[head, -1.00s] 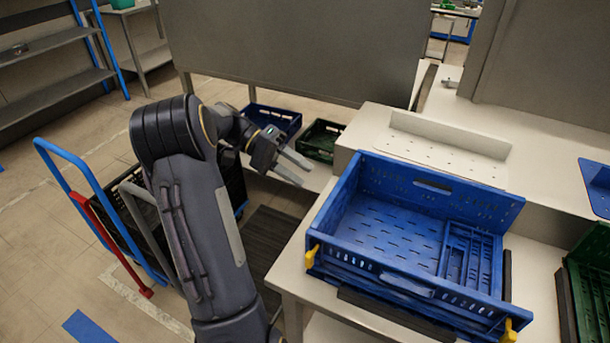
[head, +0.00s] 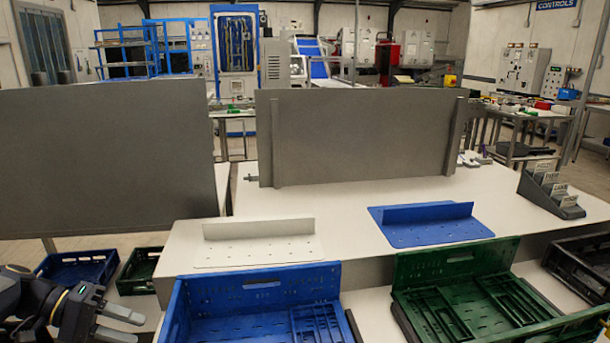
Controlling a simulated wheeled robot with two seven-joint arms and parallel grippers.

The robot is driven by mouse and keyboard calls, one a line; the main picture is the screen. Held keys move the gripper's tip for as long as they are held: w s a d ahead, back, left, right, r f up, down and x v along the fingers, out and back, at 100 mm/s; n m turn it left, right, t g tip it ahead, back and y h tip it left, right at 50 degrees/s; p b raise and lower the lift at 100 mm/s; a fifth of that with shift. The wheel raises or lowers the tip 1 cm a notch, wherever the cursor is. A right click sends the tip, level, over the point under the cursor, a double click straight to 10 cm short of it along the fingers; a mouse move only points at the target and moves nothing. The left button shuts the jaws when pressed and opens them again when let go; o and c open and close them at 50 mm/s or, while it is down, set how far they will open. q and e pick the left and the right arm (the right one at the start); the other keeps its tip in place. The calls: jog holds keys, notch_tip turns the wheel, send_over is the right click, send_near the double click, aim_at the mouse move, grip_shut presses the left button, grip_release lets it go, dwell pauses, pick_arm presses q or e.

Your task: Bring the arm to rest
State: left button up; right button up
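My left gripper (head: 119,323) shows at the lower left edge of the head view. Its two fingers are apart with nothing between them, left of the blue crate. The blue crate (head: 262,290) stands on the white bench at the bottom middle, cut off by the frame, and looks empty apart from its own slatted panel. My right arm and gripper are not seen.
A green crate (head: 455,262) stands right of the blue one. A white perforated plate (head: 258,250) and a blue one (head: 430,228) lie behind them. Grey panels (head: 360,138) rise further back. A card holder (head: 551,190) stands at right. Small crates (head: 78,267) sit lower at left.

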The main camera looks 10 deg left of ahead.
pick_arm(q)
jog(key=s+d+r+g+y+p, duration=0.1)
jog(key=s+d+r+y, duration=0.15)
jog(key=d, duration=0.35)
jog(key=s+d+r+y+p, duration=0.1)
jog(key=s+d+y, duration=0.15)
jog(key=d, duration=0.25)
jog(key=s+d+f+m+t+y+p, duration=0.2)
jog(key=s+d+f+t+y, duration=0.1)
jog(key=s+d, duration=0.4)
jog(key=shift+s+d, duration=0.2)
jog(key=shift+s, duration=1.05)
